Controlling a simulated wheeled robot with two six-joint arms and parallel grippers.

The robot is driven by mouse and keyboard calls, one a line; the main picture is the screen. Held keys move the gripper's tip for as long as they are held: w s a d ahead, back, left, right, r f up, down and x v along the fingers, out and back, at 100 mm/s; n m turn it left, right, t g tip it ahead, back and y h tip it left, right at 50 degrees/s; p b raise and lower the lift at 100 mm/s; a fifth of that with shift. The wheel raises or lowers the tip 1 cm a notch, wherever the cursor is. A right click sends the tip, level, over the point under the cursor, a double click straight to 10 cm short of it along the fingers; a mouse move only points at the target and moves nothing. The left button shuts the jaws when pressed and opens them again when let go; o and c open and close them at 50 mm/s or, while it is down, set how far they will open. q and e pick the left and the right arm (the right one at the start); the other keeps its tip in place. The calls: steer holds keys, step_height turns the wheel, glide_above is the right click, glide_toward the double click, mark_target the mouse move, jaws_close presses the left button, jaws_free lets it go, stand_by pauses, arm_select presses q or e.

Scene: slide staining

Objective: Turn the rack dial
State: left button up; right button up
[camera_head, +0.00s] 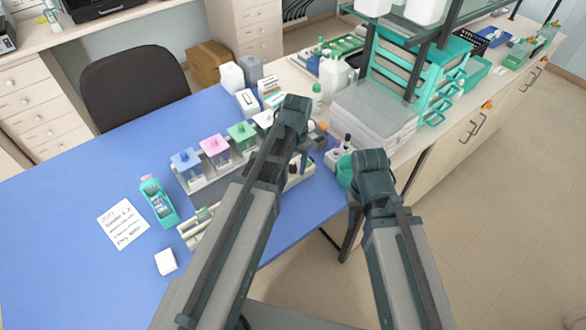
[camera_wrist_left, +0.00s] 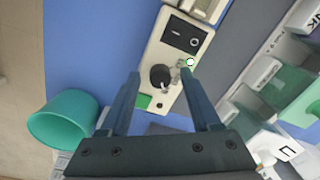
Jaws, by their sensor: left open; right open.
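In the left wrist view a cream control box (camera_wrist_left: 157,52) carries a round black dial (camera_wrist_left: 160,77) with a pale pointer or knob beside it. A black switch panel (camera_wrist_left: 183,35) sits on the same box. My left gripper (camera_wrist_left: 160,69) is open, its two fingers on either side of the dial with a gap showing; contact cannot be told. In the head view my left gripper (camera_head: 293,108) hangs over the staining station, and its arm hides much of the box. My right gripper (camera_head: 370,165) is near the table's right edge with nothing visible in it; its fingertips are hidden.
A teal cup (camera_wrist_left: 62,122) stands near the box. Blue (camera_head: 187,163), pink (camera_head: 215,149) and green (camera_head: 242,135) lidded jars stand in a row left of my left arm.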

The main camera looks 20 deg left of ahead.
arm_select(q)
jaws_close()
stand_by(0.3)
steer(key=shift+n, duration=0.3)
steer(key=n, duration=0.3)
steer(key=shift+n, duration=0.4)
steer(key=n, duration=0.5)
steer(key=shift+g, duration=0.3)
steer(key=n, duration=0.5)
steer(key=shift+w+n, duration=0.1)
steer(key=shift+n, duration=0.3)
steer(key=shift+n+h, duration=0.3)
steer(key=shift+n, duration=2)
